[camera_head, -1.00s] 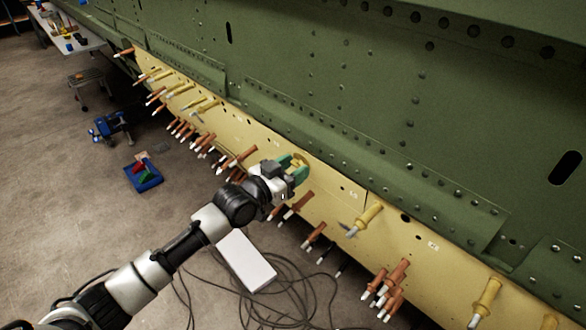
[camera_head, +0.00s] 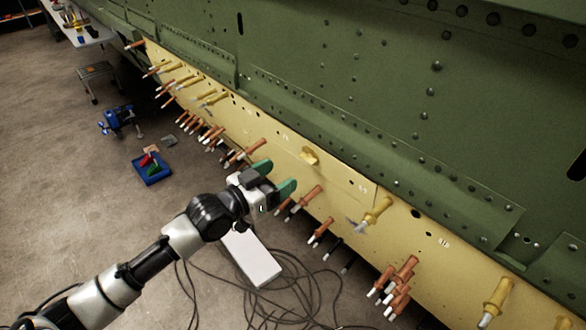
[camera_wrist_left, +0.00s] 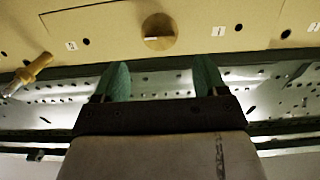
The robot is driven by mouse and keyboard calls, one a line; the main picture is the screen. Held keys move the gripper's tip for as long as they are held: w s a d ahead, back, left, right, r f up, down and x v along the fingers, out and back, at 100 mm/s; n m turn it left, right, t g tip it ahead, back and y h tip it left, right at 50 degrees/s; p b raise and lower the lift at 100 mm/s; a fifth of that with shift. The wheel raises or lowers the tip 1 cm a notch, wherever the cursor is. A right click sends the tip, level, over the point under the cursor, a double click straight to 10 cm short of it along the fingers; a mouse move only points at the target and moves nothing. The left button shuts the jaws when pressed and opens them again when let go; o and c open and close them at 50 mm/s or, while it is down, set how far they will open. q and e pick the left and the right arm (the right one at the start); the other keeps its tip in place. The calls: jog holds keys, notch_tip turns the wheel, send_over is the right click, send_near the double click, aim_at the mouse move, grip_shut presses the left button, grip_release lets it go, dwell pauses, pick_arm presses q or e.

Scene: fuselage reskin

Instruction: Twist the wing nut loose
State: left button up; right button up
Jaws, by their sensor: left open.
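The wing nut (camera_head: 310,156) is a small yellowish piece on the yellow panel (camera_head: 345,188), below the green fuselage skin. In the left wrist view the wing nut (camera_wrist_left: 159,31) shows as a round brownish piece with a raised part, ahead of the fingers and between their lines. My left gripper (camera_head: 275,178) has green fingers and is open and empty. It is apart from the wing nut, to its lower left in the head view. In the left wrist view the two fingers (camera_wrist_left: 160,82) are spread with nothing between them. My right gripper is not in view.
Copper and yellow pin fasteners stick out of the panel on both sides, such as a yellow one (camera_head: 375,212) to the right and a copper one (camera_head: 308,197) close to my gripper. Cables and a white box (camera_head: 252,258) lie on the floor below.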

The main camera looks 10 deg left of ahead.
pick_arm(q)
jog(key=shift+v, duration=1.6)
jog(key=a+f+n+g+y, duration=0.1)
jog(key=a+f+n+y, duration=0.15)
jog(key=f, duration=0.75)
jog(key=a+f+n+y, duration=0.1)
jog(key=a+f+y, duration=0.25)
jog(key=f, duration=0.65)
jog(key=s+a+f+g+y, duration=0.15)
jog(key=s+f, duration=0.25)
jog(key=f, duration=0.5)
jog(key=s+a+f+g+y, duration=0.1)
jog(key=s+a+f+g, duration=0.2)
jog(key=f, duration=0.5)
jog(key=s+d+f+g, duration=0.2)
jog(key=s+f, duration=0.5)
jog(key=s, duration=0.5)
jog(key=s+d+f+g+y, duration=0.1)
jog(key=s+f+g, duration=0.2)
jog(key=s, duration=1)
jog(key=s+d+f+g, duration=0.2)
jog(key=s+f+g, duration=0.1)
jog(key=s+f, duration=0.7)
jog(key=shift+s+d+f+n, duration=0.3)
jog(key=shift+s+d+n, duration=0.05)
jog(key=shift+s, duration=0.8)
jog(key=shift+g, duration=0.25)
